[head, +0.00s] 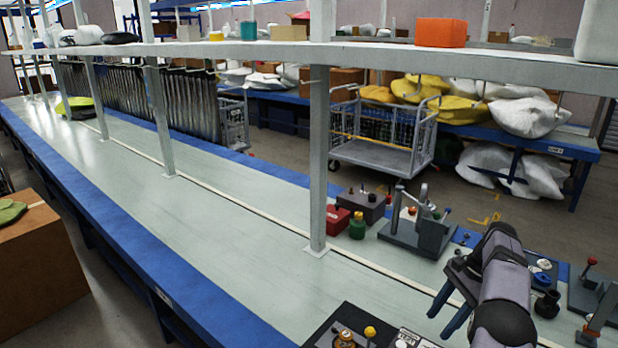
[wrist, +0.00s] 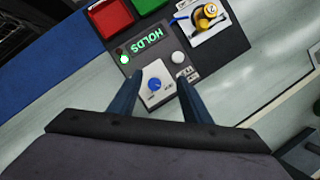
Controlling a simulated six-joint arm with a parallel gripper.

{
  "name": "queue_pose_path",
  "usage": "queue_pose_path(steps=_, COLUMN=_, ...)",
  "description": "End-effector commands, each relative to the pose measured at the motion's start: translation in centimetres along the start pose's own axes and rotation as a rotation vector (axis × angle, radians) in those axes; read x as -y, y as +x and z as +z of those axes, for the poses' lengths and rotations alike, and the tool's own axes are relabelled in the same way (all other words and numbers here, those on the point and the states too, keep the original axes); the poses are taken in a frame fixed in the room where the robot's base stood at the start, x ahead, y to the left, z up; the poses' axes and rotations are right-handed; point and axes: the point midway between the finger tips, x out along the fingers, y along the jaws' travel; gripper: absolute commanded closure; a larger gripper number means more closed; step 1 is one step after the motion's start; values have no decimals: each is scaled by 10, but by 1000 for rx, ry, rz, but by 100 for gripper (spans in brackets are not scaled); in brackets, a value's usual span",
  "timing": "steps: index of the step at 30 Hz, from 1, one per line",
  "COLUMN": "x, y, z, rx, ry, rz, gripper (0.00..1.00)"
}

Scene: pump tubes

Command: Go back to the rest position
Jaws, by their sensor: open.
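My gripper (head: 440,324) is in the head view at the lower right, over the light worktop, fingers pointing down and left. In the wrist view my gripper (wrist: 156,78) has its two fingers apart, with nothing held between them. Below and between them is a control panel (wrist: 216,53) with a blue knob (wrist: 154,85), a white button (wrist: 177,58), a lit green lamp (wrist: 124,59) and the word HOLDS. A yellow and brass fitting (wrist: 207,14) sits on a white plate at the panel's far end. The height above the panel is hard to judge.
The worktop (head: 215,235) further left is clear.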

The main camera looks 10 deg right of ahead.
Motion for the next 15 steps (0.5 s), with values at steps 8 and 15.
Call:
queue_pose_path(steps=8, x=1, y=-22, z=80, rx=-76, ry=-265, rz=49, gripper=56)
queue_pose_path(steps=15, x=-28, y=-29, z=154, rx=-149, ry=-557, rz=107, gripper=56)
